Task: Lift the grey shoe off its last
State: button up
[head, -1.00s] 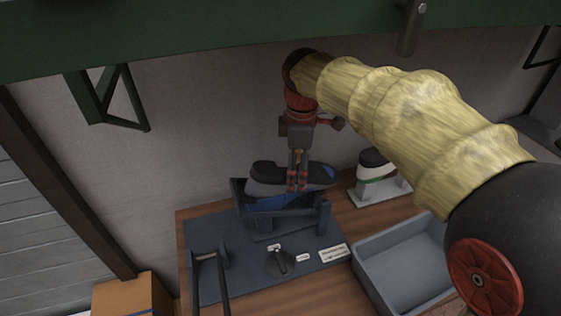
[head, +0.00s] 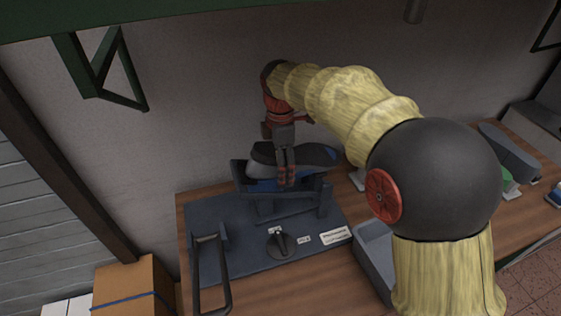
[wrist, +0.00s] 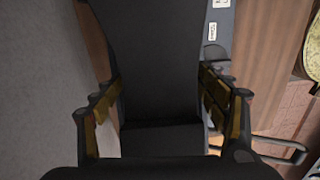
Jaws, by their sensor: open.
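The grey shoe (head: 262,156) lies sole up in a dark cradle (head: 240,176) on the bench; its black sole (wrist: 158,50) fills the middle of the wrist view. Blue shows under the shoe, but I cannot tell how much of it is the last. My gripper (head: 286,180) points down over the middle of the shoe. In the wrist view my gripper (wrist: 162,110) is open, with one finger on each side of the sole. I cannot tell whether either finger touches the shoe. The shoe's far side is hidden.
The cradle stands on a blue-grey plate (head: 215,235) with a black knob (head: 281,244), labels and a dark bar handle (head: 222,285). A grey bin (head: 372,252) is to the right, partly behind my arm. A cardboard box (head: 130,285) is at lower left. A green beam (head: 180,15) crosses above.

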jog(key=shift+f, duration=0.2)
jog(key=shift+c, duration=0.6)
jog(key=c, duration=1.5)
